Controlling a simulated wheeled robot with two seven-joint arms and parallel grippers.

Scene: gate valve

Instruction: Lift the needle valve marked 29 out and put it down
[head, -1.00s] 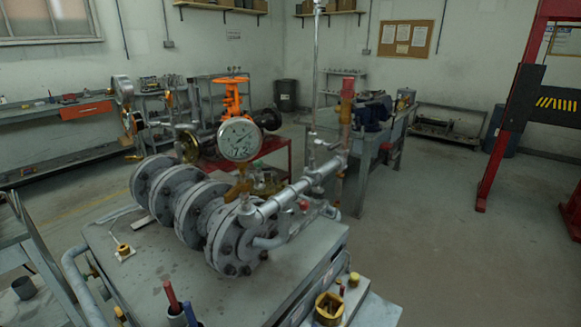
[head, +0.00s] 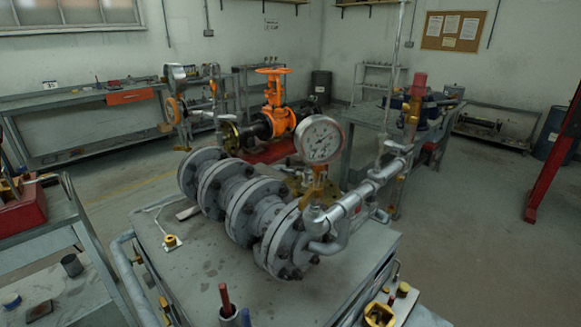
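I cannot make out the number 29 on any part, so I cannot tell which thing is the needle valve. A grey flanged pipe assembly (head: 240,205) lies on the grey workbench (head: 205,275) in the middle. A round pressure gauge (head: 320,139) stands above its right end on a brass fitting (head: 319,186). A silver pipe (head: 365,192) runs from there up to the right, to a brass part with a red top (head: 415,98). Neither of my grippers is in view.
An orange gate valve (head: 279,105) stands behind the assembly. A cup with red and blue handles (head: 229,312) and a brass hex part (head: 379,314) are at the near edge. A cart (head: 75,275) with a red box (head: 22,207) is left. Floor is open at right.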

